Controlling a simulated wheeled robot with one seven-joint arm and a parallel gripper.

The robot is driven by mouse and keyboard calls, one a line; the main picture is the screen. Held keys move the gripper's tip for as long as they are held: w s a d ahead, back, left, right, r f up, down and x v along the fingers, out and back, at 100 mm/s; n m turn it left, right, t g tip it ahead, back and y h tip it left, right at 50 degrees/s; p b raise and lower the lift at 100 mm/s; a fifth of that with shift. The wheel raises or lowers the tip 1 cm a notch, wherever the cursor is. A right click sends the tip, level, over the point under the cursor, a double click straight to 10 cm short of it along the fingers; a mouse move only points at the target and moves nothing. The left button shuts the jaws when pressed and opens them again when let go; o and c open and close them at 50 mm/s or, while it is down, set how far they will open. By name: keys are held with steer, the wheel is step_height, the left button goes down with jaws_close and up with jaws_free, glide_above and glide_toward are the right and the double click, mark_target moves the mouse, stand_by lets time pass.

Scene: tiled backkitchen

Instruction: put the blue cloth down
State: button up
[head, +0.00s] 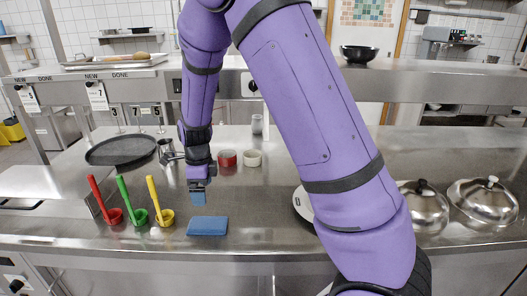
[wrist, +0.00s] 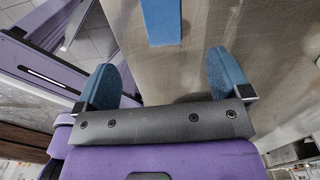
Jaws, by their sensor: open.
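The blue cloth (head: 207,226) lies flat and folded on the steel counter, near its front edge. It also shows at the top of the wrist view (wrist: 162,20), beyond the fingertips and partly cut off by the frame. My gripper (head: 198,199) is open and empty, pointing down just behind the cloth and a little to its left. In the wrist view my gripper (wrist: 164,72) has its two blue fingers wide apart, with bare counter between them and the cloth. The fingers look apart from the cloth.
Red (head: 115,216), green (head: 140,217) and yellow (head: 167,217) cups with handled tools stand left of the cloth. A dark round tray (head: 120,149), a metal jug (head: 166,151) and tape-like rolls (head: 227,158) are behind. Domed lids (head: 484,199) stand right.

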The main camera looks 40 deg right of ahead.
steer(key=s+d+r+n+t+y, duration=0.1)
steer(key=s+d+r+n, duration=0.1)
steer(key=s+r+n, duration=0.6)
steer(key=s+d+r+n+t, duration=0.2)
steer(key=s+r+n, duration=0.2)
steer(key=r, duration=0.7)
steer(key=s+d+r+n, duration=0.1)
steer(key=s+r+n, duration=0.1)
steer(key=s+n, duration=0.2)
steer(key=s+r+n+t+h, duration=0.1)
steer(key=s+r+n, duration=0.1)
steer(key=s+n, duration=0.2)
steer(key=s+d+r+n+t, duration=0.1)
steer(key=s+r+n, duration=0.2)
steer(key=s, duration=0.6)
steer(key=shift+s+d+n, duration=0.2)
steer(key=shift+d+n, duration=0.1)
steer(key=shift+n, duration=0.6)
steer(key=shift+o, duration=0.5)
